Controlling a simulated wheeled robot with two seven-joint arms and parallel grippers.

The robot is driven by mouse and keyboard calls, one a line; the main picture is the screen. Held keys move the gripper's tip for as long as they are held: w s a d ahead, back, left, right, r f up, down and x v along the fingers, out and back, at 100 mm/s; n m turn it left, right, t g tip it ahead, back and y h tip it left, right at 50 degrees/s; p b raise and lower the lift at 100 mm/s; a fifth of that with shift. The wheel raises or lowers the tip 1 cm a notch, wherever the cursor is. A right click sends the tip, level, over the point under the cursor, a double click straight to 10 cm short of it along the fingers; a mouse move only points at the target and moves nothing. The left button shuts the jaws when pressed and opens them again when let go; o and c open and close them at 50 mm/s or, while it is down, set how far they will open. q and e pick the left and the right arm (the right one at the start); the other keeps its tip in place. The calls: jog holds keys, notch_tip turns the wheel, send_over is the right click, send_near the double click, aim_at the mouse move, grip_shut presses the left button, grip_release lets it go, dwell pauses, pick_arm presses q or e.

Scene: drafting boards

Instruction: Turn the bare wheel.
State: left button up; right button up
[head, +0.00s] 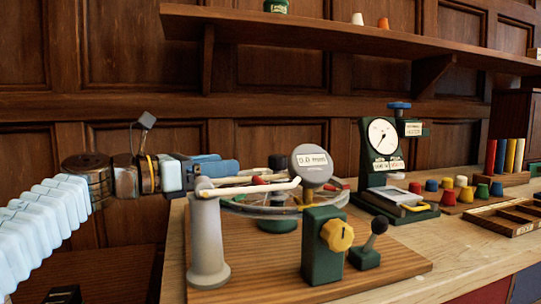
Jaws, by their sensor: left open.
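The bare wheel (258,211) lies flat above a wooden board, with a thin pale rim and thin spokes. A dark hub post (277,164) rises near its middle. A grey post with a white bar (207,240) stands in front and hides part of the wheel's left side. My left gripper (226,168) comes in from the left at the wheel's left side, behind the white bar. It is open, and blue parts show at its end. I cannot tell whether it touches the rim. My right gripper is out of view.
A green block with a yellow knob (337,236) and a small black-knobbed lever (370,246) stand at the board's front. A round grey labelled head (312,165) rises beside the wheel. A dial gauge (383,137) and several coloured pegs (461,182) stand right. A shelf (330,30) hangs above.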

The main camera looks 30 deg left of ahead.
aim_at(270, 160)
pick_arm(q)
jog(key=x, duration=0.9)
jog(key=p+x, duration=0.1)
jog(key=x, duration=0.4)
jog(key=shift+d+f, duration=0.15)
jog(key=shift+d, duration=0.15)
grip_shut()
